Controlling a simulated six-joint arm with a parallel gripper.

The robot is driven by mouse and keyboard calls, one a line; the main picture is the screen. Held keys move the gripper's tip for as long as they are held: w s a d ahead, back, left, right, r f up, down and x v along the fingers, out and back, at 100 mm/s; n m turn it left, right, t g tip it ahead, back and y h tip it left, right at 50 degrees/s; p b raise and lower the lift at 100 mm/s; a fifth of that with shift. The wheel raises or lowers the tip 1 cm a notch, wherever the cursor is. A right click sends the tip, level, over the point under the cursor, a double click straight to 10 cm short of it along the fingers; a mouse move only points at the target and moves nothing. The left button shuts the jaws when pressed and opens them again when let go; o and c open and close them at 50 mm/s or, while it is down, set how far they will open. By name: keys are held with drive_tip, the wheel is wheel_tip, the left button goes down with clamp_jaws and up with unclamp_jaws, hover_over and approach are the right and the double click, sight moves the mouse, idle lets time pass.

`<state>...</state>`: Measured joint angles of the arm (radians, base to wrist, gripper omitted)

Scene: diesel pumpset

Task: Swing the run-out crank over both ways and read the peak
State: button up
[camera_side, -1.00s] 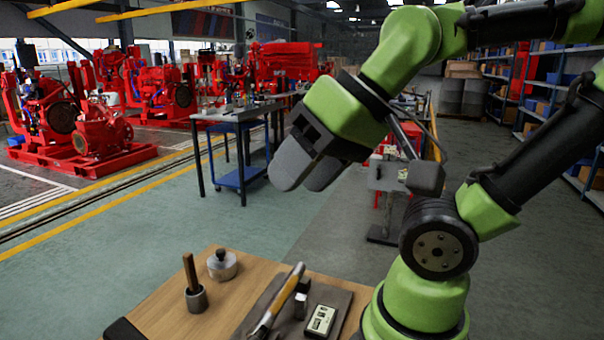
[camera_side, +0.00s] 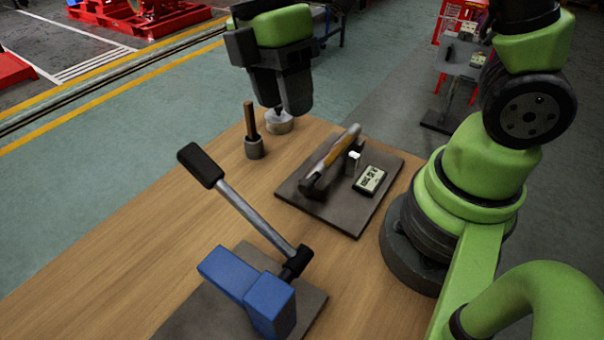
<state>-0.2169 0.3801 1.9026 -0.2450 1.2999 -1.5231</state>
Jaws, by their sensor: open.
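A lever with a yellow-brown handle (camera_side: 344,146) lies across a dark plate (camera_side: 355,218) on the wooden table. A small readout (camera_side: 370,180) sits beside it on that plate; its digits are too small to read surely. A second lever with a black grip (camera_side: 200,165) rises at a slant from a blue block (camera_side: 232,272) at the front. I cannot tell for sure which lever is the run-out crank. My gripper (camera_side: 284,108) points down, open, at the table's far edge, over a round metal piece with a knob (camera_side: 280,123). I cannot tell whether it touches the knob.
A wooden-handled tool in a grey cup (camera_side: 253,140) stands close left of the round metal piece. The wooden table (camera_side: 110,265) is bare at left. My arm's base stands at the right. A grey stand (camera_side: 462,65) is on the floor behind.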

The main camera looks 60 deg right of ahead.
sight(302, 182)
drive_tip(key=s+f+n, duration=0.1)
drive_tip(key=f, duration=0.3)
drive_tip(key=s+f+n+g, duration=0.1)
drive_tip(key=f, duration=0.3)
drive_tip(key=s+f+n, duration=0.1)
drive_tip(key=f, duration=0.3)
drive_tip(key=shift+s+a+f+h, duration=0.15)
drive_tip(key=shift+a+h, duration=0.15)
drive_tip(key=shift+a, duration=0.1)
clamp_jaws()
drive_tip(key=shift+g, duration=0.4)
drive_tip(key=w+g, duration=0.2)
drive_tip(key=g, duration=0.2)
drive_tip(key=shift+w, duration=0.2)
drive_tip(key=shift+w+f+g, duration=0.2)
drive_tip(key=shift+w+g, duration=0.35)
drive_tip(key=shift+g, duration=0.65)
drive_tip(key=shift+w+f+g, duration=0.2)
drive_tip(key=shift+w+g, duration=0.3)
drive_tip(key=shift+g, duration=0.7)
